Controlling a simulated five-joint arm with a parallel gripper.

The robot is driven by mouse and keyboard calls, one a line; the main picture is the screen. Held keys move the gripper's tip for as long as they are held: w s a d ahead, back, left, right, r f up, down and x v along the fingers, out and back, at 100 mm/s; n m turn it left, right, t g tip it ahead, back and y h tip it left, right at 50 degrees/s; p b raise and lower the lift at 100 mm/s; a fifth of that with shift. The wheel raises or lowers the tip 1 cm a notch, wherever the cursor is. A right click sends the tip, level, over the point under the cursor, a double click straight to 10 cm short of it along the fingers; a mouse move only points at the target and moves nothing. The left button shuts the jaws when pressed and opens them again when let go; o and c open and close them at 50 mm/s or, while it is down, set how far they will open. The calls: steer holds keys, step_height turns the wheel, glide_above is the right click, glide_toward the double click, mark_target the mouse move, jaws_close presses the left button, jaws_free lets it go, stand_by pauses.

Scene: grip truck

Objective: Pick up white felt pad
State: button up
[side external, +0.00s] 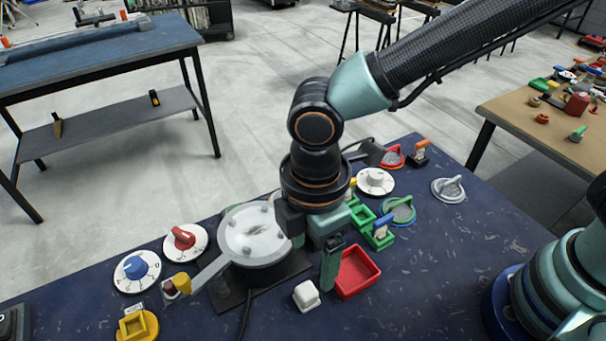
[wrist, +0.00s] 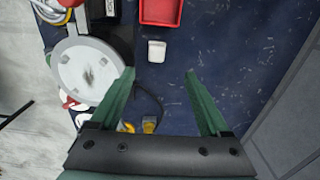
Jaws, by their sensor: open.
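A small white block with rounded edges, which looks like the white felt pad (side external: 306,295), lies on the dark blue table top in front of the red tray. In the wrist view the white pad (wrist: 157,51) lies just beyond the fingertips, roughly centred between them. My gripper (side external: 315,264) points down above the table, behind the pad in the side view. In the wrist view my gripper (wrist: 160,76) has its two green fingers spread wide with nothing between them. The pad is apart from both fingers.
A red tray (side external: 373,281) stands right beside the pad. A round pale-topped device (side external: 254,230) with a handle stands close left of the gripper. Dial discs (side external: 136,271) and a yellow block (side external: 137,326) are further left.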

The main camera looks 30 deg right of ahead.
mark_target(307, 290)
step_height(307, 290, down, 6)
steer(key=shift+f, duration=0.25)
steer(key=shift+w+a+f, duration=0.1)
steer(key=shift+w+f, duration=0.05)
steer(key=shift+f, duration=1.15)
steer(key=shift+w+a+f, duration=0.1)
steer(key=shift+w+f, duration=0.05)
steer(key=shift+f, duration=1.1)
jaws_close()
